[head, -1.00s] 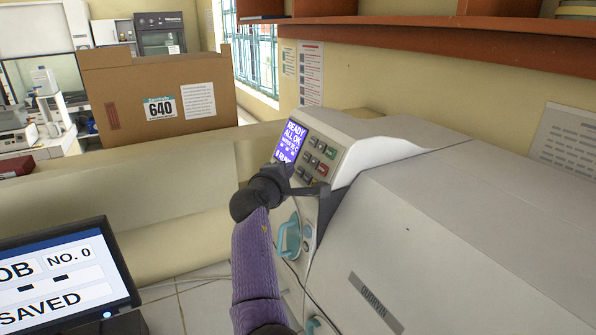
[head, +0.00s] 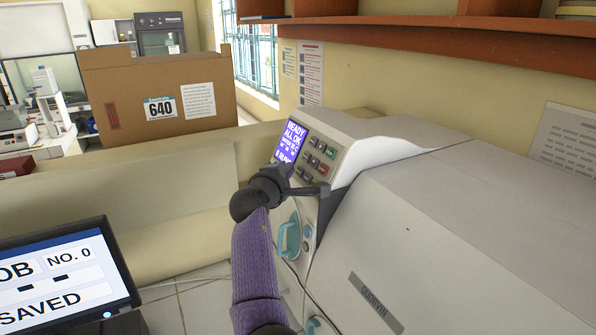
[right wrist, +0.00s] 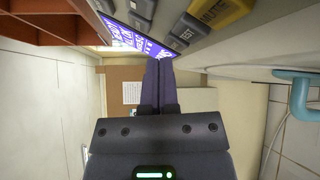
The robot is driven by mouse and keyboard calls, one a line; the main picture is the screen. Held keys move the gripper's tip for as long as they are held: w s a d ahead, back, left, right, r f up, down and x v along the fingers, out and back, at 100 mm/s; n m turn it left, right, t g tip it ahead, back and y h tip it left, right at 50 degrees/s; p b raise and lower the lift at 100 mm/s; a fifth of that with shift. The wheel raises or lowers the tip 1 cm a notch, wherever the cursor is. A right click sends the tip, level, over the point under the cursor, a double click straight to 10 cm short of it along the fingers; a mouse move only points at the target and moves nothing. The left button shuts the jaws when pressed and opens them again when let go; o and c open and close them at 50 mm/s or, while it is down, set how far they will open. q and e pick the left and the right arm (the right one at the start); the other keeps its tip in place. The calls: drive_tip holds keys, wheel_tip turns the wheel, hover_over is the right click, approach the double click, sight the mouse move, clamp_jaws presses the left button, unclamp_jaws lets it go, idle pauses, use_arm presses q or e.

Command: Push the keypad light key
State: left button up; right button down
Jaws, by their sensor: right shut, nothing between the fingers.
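The keypad (head: 319,158) is on the sloped front panel of the white incubator (head: 460,210), with several dark keys and a few red and green ones. A blue display (head: 291,140) beside it reads READY, ALL OK. My right gripper (head: 322,189) is shut and empty, in front of the panel by the lower keys. In the right wrist view the shut fingers (right wrist: 158,85) point toward the display's edge; dark keys (right wrist: 185,30) and a yellow key (right wrist: 217,10) lie above them. I cannot tell which key is the light key, nor whether the fingers touch one. My left gripper is not in view.
A teal handle (head: 289,236) is below the panel, beside my right arm. A wooden shelf (head: 430,40) overhangs the back right. A monitor (head: 60,280) stands at lower left. A cardboard box (head: 158,95) is at the back left.

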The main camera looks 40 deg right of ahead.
drive_tip(key=shift+d, duration=0.1)
idle(0.4)
drive_tip(key=shift+s+d+f, duration=0.15)
drive_tip(key=shift+d+f, duration=0.05)
drive_tip(key=shift+d, duration=0.1)
idle(0.4)
drive_tip(key=shift+a+r+p, duration=0.2)
drive_tip(key=shift+a+p, duration=0.1)
drive_tip(key=shift+a, duration=0.15)
drive_tip(key=w+a+r, duration=0.2)
drive_tip(key=a, duration=0.3)
drive_tip(key=shift+r+p, duration=0.35)
drive_tip(key=shift+p, duration=0.1)
drive_tip(key=shift+s, duration=0.1)
